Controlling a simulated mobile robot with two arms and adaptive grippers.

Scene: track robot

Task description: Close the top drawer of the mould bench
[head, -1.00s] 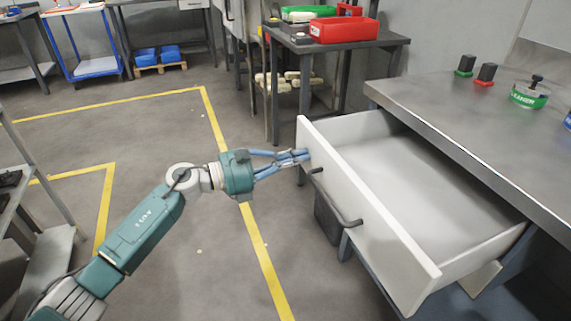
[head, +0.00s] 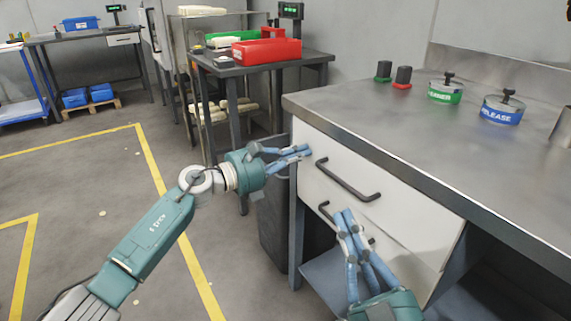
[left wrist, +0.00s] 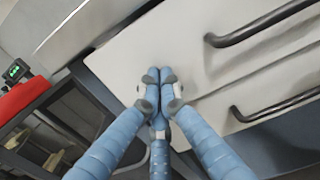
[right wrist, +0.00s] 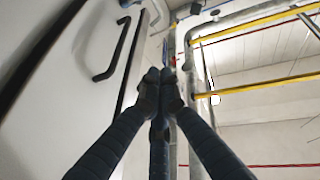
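The top drawer's white front (head: 410,212) sits flush under the edge of the mould bench (head: 400,125), with no gap that I can see. Its dark bar handle (head: 347,182) is on that front. My left gripper (head: 306,153) is shut and empty, its fingertips at the left end of the drawer front. The left wrist view shows its fingers together against the white front (left wrist: 185,45). My right gripper (head: 344,214) is shut and empty, in front of the lower drawer area. Its fingers meet in the right wrist view (right wrist: 160,78), beside a white front with handles.
A lower drawer handle (head: 325,210) is partly hidden behind my right gripper. On the bench stand a green-labelled tin (head: 446,93), a blue-labelled tin (head: 502,110) and two small dark stamps. A side table with a red bin (head: 267,51) stands behind. Floor at left is clear.

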